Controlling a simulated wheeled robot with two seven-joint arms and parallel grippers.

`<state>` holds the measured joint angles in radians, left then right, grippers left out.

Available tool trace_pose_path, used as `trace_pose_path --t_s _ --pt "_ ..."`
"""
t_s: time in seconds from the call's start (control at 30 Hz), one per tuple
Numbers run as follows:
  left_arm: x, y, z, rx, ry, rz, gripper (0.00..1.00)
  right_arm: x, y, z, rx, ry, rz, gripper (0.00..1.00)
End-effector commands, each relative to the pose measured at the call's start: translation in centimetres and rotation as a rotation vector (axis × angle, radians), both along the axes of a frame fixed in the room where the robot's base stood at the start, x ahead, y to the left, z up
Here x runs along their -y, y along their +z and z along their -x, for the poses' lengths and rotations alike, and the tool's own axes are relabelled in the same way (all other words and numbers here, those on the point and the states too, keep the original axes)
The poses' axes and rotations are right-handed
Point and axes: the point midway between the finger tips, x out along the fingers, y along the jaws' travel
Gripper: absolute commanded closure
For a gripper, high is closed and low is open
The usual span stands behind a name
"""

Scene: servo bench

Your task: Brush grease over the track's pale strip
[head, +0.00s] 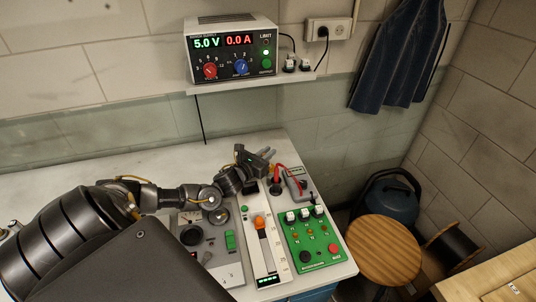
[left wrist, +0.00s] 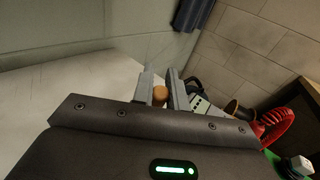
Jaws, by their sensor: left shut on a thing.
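The track (head: 258,262) is a long white plate on the bench, with a narrow slot and an orange knob (head: 260,222). I cannot clearly tell its pale strip from the white plate. My left gripper (head: 268,154) is above the far end of the track, its fingers pointing to the right. In the left wrist view, its two fingers (left wrist: 165,88) are closed around a round orange-brown end (left wrist: 160,95), which looks like the brush's handle. The bristles are hidden in both views. No grease pot can be made out. My right gripper does not show.
A grey panel (head: 222,272) with knobs stands left of the track. A green panel (head: 318,258) with switches and a red button is to the right. A red lead (head: 279,168) is close to the gripper. The power supply (head: 232,50) is on a wall shelf.

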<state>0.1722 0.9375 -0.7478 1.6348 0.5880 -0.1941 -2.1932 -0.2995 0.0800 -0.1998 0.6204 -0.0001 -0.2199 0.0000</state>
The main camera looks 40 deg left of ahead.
Motion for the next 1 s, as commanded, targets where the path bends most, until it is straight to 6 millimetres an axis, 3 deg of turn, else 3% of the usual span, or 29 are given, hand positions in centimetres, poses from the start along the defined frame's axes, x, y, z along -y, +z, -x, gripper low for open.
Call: trace_pose_path --t_s 0.47,1.0 --pt "0.0 0.3 0.0 -0.003 -0.001 0.0 1.0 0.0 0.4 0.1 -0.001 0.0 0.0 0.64" --pt "0.0 4.9 0.0 -0.002 -0.001 -0.001 1.0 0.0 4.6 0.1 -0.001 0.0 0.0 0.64"
